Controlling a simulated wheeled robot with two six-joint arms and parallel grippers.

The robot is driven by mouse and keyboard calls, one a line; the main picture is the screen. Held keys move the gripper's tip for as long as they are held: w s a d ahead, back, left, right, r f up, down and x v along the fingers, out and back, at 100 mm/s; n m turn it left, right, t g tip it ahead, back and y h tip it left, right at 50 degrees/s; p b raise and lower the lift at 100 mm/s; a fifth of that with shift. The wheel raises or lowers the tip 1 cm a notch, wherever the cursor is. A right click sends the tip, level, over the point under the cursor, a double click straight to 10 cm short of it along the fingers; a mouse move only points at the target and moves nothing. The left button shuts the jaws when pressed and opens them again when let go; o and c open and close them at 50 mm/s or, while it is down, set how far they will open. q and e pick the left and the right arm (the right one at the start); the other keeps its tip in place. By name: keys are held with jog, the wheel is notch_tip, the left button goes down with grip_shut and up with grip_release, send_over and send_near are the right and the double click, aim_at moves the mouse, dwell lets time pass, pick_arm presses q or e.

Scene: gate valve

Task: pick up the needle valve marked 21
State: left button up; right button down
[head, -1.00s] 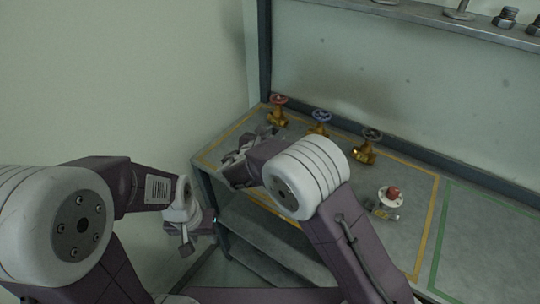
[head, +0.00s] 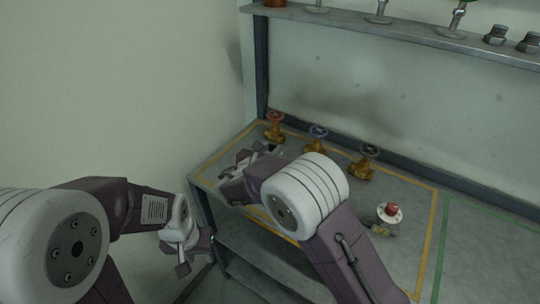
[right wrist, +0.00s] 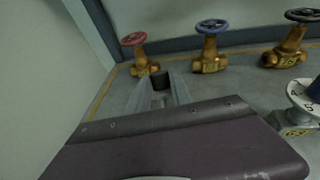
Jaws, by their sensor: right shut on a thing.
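My right gripper (head: 262,152) is over the left end of the bench. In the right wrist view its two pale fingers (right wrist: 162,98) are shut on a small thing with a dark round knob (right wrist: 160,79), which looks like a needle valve. Its body is mostly hidden between the fingers and its marking cannot be read. In the head view the arm and gripper hide most of it. My left gripper (head: 197,256) is open and empty, low in front of the bench's left end.
Brass valves with red (head: 274,126), blue (head: 317,138) and black (head: 363,165) handwheels stand along the back of the bench. A wall shelf (head: 400,30) holds hardware. The bench's right part is clear.

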jog(key=r, duration=0.3)
jog(key=shift+w, duration=0.3)
jog(key=s+d+r, duration=0.3)
jog(key=d+r, duration=0.4)
jog(key=d, duration=0.4)
jog(key=shift+d+r+b, duration=0.2)
jog(key=shift+r+b, duration=0.1)
jog(key=shift+b, duration=0.05)
